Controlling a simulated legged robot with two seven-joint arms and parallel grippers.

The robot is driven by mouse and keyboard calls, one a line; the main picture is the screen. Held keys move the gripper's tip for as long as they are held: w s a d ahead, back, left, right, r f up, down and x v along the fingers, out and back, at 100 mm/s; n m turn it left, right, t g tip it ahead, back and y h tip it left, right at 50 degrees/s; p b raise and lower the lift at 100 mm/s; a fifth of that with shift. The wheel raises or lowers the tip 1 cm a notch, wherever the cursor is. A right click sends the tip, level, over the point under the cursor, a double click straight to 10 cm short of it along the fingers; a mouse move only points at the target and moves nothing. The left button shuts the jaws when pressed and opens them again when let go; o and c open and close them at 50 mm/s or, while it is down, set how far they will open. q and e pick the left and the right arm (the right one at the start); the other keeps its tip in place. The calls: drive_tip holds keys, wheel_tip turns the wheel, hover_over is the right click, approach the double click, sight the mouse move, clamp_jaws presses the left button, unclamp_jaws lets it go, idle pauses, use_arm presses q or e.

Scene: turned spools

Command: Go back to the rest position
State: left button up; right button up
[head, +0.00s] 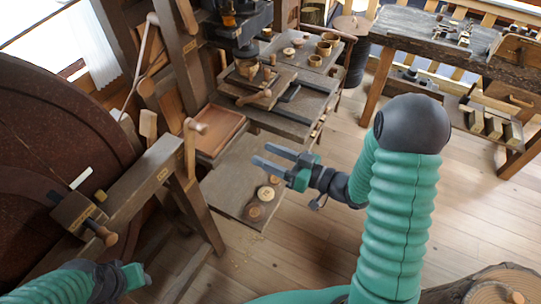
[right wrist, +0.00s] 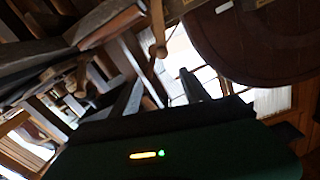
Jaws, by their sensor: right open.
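My right gripper (head: 262,154) is open and empty, held above the low wooden board in the middle of the head view. Its two grey fingers are apart and point left. In the right wrist view the two fingers (right wrist: 160,90) also stand apart with nothing between them. Below the gripper, on the low board (head: 225,188), lie small turned wooden discs: one (head: 265,193) near the gripper body and one (head: 255,212) closer to me. My left gripper (head: 135,276) shows only in part at the lower left; its fingers cannot be made out.
A large dark wheel (head: 50,140) and wooden frame stand at the left, close to my left arm. A bench (head: 325,80) with turned cups and tools is behind the right gripper. A heavy workbench (head: 430,35) stands at the back right.

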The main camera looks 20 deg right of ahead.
drive_tip(key=w+d+f+m+g+h, duration=0.2)
drive_tip(key=w+d+f+g+h, duration=0.15)
drive_tip(key=f+h, duration=0.35)
use_arm(q)
drive_tip(key=shift+s+a, duration=0.1)
drive_tip(key=shift+a, duration=0.35)
use_arm(e)
drive_tip(key=s+a+f+m+g+h, duration=0.1)
drive_tip(key=s+a+g, duration=0.2)
drive_tip(key=s, duration=0.5)
drive_tip(key=s+a+f+m+g+h, duration=0.1)
drive_tip(key=s+a+g+h, duration=0.1)
drive_tip(key=s+g, duration=0.3)
drive_tip(key=shift+s+a+f+g, duration=0.3)
drive_tip(key=shift+s+a, duration=0.35)
drive_tip(key=shift+s, duration=1.65)
use_arm(q)
drive_tip(key=shift+a+f, duration=0.1)
drive_tip(key=shift+a, duration=0.15)
use_arm(e)
drive_tip(key=shift+a+r, duration=0.1)
drive_tip(key=shift+a, duration=0.2)
